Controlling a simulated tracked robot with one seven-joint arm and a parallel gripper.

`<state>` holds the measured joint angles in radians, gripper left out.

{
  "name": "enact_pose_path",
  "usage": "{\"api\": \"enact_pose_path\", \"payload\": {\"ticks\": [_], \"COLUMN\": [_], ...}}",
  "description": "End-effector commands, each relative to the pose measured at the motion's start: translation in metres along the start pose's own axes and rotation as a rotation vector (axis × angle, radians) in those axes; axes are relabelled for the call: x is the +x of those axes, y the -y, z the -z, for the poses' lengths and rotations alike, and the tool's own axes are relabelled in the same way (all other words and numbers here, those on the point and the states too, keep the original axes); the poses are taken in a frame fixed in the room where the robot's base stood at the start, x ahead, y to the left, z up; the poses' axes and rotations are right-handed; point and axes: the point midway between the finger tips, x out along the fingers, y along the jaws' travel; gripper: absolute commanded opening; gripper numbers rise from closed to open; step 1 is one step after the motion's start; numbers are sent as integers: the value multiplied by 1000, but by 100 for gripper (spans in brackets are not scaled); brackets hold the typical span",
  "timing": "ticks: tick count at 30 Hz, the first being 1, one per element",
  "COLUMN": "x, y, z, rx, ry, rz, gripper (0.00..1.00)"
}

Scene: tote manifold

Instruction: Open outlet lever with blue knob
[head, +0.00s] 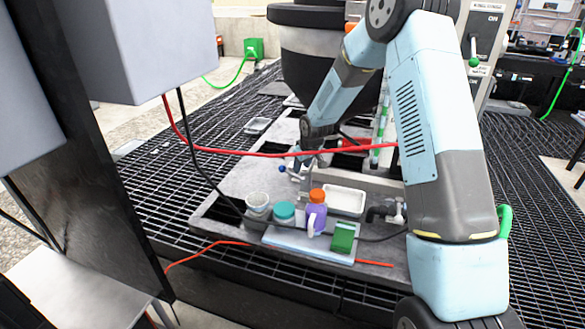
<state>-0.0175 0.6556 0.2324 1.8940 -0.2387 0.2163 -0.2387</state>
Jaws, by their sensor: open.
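A small dark blue knob (283,169) shows in the head view on the outlet lever, just left of the end of my arm. The lever's shaft is thin and mostly lost against my gripper. My gripper (303,172) points down beside the knob, very close to it. Its jaws are open, but the fingers are small here and I cannot tell whether they touch the lever. The pipework behind the gripper is partly hidden by my arm.
A red hose (270,154) crosses the area near my gripper. In front stand a purple bottle with an orange cap (316,212), a teal-lidded jar (284,212), a white tray (345,201) and a green box (343,236). A large black hopper (322,55) stands behind. Grating surrounds the platform.

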Motion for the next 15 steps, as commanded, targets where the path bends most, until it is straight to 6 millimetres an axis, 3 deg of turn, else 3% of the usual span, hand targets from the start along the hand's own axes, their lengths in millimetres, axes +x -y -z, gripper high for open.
{"api": "enact_pose_path", "payload": {"ticks": [15], "x": [-93], "y": [-18], "z": [-8], "rx": [25], "ry": [1], "rz": [-12], "gripper": [41]}}
